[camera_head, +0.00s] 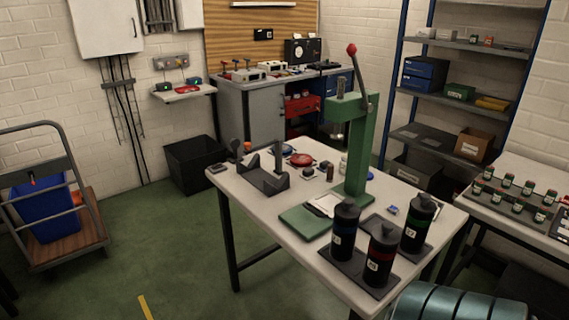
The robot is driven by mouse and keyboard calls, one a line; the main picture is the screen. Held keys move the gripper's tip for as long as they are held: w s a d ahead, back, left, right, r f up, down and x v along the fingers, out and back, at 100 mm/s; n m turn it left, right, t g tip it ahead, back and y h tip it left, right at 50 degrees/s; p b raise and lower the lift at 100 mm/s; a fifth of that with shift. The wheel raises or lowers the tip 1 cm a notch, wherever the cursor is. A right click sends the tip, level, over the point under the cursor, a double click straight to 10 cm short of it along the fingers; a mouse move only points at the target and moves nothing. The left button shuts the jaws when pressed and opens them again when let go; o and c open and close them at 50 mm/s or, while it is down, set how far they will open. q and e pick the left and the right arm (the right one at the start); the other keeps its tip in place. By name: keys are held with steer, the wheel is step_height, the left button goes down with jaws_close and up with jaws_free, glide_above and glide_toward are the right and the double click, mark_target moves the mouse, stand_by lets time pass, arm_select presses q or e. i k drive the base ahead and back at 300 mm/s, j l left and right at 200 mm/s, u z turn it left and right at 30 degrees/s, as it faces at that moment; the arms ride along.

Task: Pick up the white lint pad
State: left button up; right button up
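A small white flat patch (325,204), possibly the white lint pad, lies on the work table (262,212) beside the foot of the green lever press (356,150). It is small in view, and I cannot tell for certain whether it is the pad or a sheet in a dark-edged holder. The black bottles in front stand close to its right side. Neither of my grippers is in view.
Three black bottles (381,255) stand on dark plates at the table's front. A dark cradle (264,178) and a red round item (300,160) sit farther back. A trolley (55,200) stands at left. Green floor (170,250) is open left of the table.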

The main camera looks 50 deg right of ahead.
mark_target(308, 173)
steer(key=i+z, duration=0.1)
steer(key=i, duration=2.1)
steer(key=i+z, duration=0.25)
steer(key=i+j+z, duration=0.25)
steer(key=i+z, duration=0.1)
steer(key=z, duration=0.3)
steer(key=j+z, duration=0.1)
steer(key=z, duration=0.35)
steer(key=i+j+z, duration=0.1)
steer(key=z, duration=0.3)
steer(key=j+z, duration=0.2)
steer(key=z, duration=0.3)
steer(key=j+z, duration=0.2)
steer(key=z, duration=0.25)
steer(key=k+j+z, duration=0.15)
steer(key=z, duration=0.35)
steer(key=k+j+z, duration=0.1)
steer(key=z, duration=0.35)
